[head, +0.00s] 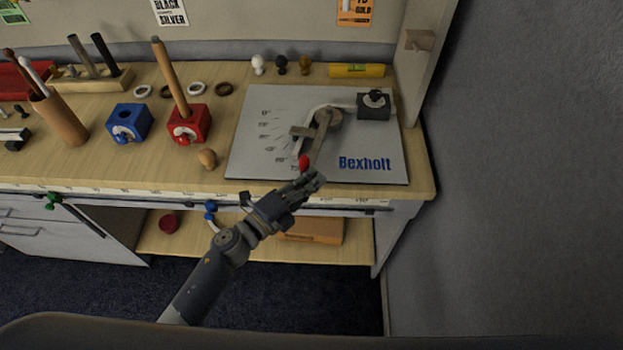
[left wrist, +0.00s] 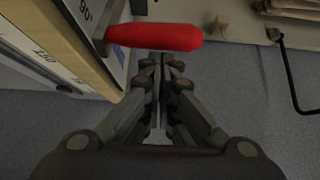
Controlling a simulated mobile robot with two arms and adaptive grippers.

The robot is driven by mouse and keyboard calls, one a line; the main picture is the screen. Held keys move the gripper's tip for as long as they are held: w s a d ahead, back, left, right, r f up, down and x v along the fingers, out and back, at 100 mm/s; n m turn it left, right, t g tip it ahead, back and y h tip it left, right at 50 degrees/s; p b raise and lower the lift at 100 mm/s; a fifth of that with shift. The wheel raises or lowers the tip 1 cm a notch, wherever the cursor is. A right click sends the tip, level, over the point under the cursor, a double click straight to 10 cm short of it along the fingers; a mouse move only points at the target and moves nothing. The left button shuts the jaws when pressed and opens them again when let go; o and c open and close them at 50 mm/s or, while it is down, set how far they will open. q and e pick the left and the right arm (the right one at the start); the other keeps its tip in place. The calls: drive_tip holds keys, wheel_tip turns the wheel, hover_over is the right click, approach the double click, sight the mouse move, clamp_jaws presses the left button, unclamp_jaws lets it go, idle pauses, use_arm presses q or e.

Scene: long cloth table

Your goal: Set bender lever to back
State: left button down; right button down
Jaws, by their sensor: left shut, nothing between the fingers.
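The bender (head: 322,122) sits on a grey plate (head: 255,110) marked "Bexholt" at the right end of the table. Its lever ends in a red handle (head: 304,161), which points toward the table's front edge. My left gripper (head: 316,178) is shut and empty, just in front of and beside the red handle. In the left wrist view, the red handle (left wrist: 155,37) lies across just beyond the shut fingertips (left wrist: 160,62); whether they touch it I cannot tell. My right gripper is not in view.
A black block (head: 375,105) stands at the plate's back right. A wooden knob (head: 207,158), a red block with a wooden rod (head: 187,125) and a blue block (head: 129,122) stand left of the plate. A yellow level (head: 357,70) lies behind. A grey wall panel rises at the right.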

use_arm(q)
drive_tip(key=w+a+m+g+h+b, duration=0.1)
drive_tip(key=w+a+g+b, duration=0.1)
drive_tip(key=a+b, duration=0.2)
drive_tip(key=w+a+m+g+h+b, duration=0.1)
drive_tip(key=w+a+m+b, duration=0.1)
drive_tip(key=a+b, duration=0.2)
drive_tip(key=w+a+m+g+h+b, duration=0.1)
drive_tip(key=w+a+g+h+b, duration=0.1)
drive_tip(key=a+b, duration=0.2)
drive_tip(key=shift+w+a+f+g, duration=0.1)
drive_tip(key=shift+w+a+g, duration=0.05)
drive_tip(key=shift+a, duration=0.5)
drive_tip(key=shift+w+a+f+g, duration=0.1)
drive_tip(key=shift+w+a+g, duration=0.05)
drive_tip(key=shift+a, duration=0.5)
drive_tip(key=shift+w+a+r+b, duration=0.2)
drive_tip(key=shift+w+a+b, duration=0.5)
drive_tip(key=shift+w+a, duration=0.2)
drive_tip(key=shift+s, duration=0.1)
